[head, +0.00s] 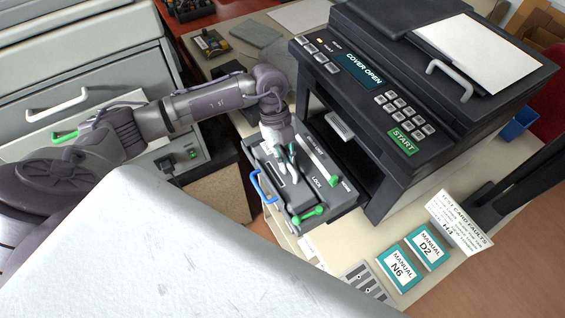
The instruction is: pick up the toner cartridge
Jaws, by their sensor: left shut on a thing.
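My left gripper (279,172) reaches down from above into the dark pulled-out tray (333,204) at the front of the printer (385,105). Its fingers are closed on a part of the dark toner cartridge (266,166) in the tray. The gripper hides much of the cartridge, so the exact grip is hard to see. The tray is lettered LOCK and has a green lever (313,214), a green-ended white bar (320,161) and a blue handle (261,187). The printer's display reads COVER OPEN. My right gripper is out of view.
Manuals N6 (398,267) and D2 (427,247) lie on the cream counter in front of the printer. A test card (459,222) stands beside them. Grey drawers (75,60) with handles stand at the left. The printer body rises close behind the tray.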

